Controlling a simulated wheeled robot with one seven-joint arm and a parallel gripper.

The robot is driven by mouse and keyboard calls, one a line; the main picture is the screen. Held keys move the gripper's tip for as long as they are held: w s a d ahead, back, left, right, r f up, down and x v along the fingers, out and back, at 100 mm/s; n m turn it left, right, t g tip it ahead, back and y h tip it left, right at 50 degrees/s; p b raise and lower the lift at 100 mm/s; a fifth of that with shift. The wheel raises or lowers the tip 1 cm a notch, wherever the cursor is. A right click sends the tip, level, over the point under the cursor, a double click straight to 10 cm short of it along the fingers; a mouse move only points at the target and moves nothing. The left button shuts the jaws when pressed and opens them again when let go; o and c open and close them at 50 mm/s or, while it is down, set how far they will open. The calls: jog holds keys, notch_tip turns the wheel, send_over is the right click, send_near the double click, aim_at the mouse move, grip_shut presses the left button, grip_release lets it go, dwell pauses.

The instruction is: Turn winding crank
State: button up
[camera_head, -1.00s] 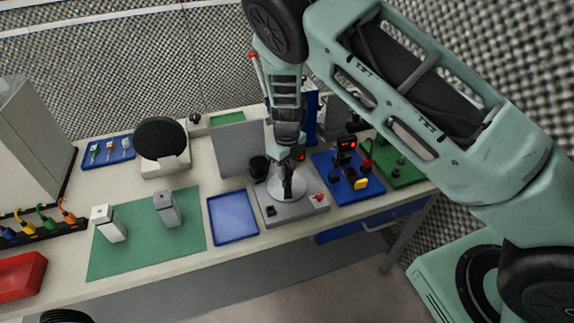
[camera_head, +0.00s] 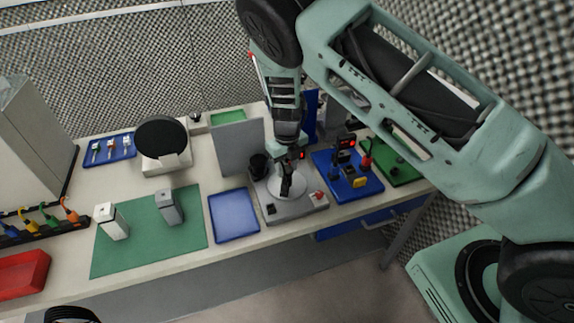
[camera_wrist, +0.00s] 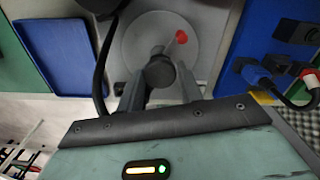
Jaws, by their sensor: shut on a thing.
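The winding crank is a pale grey disc (camera_head: 300,187) on a flat grey base (camera_head: 296,209) at the front of the bench. In the wrist view the disc (camera_wrist: 135,42) carries a red spot (camera_wrist: 181,37) and a round dark knob (camera_wrist: 160,72). My gripper (camera_head: 286,190) reaches down over the disc. In the wrist view my gripper (camera_wrist: 160,80) has one finger on each side of the knob and is shut on it. The fingers hide part of the disc, and in the head view the knob is hidden.
A blue tray (camera_head: 234,213) lies left of the base, and a blue board (camera_head: 345,190) with connectors stands right of it. A black cup (camera_head: 258,165) and an upright grey panel (camera_head: 238,148) are behind. A dark cable (camera_wrist: 102,65) runs beside my gripper.

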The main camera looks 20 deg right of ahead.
aim_at(287, 169)
jog(key=shift+w, duration=0.1)
jog(key=o, duration=1)
notch_tip(287, 169, up, 17)
jog(key=b, duration=0.4)
jog(key=shift+r, duration=0.2)
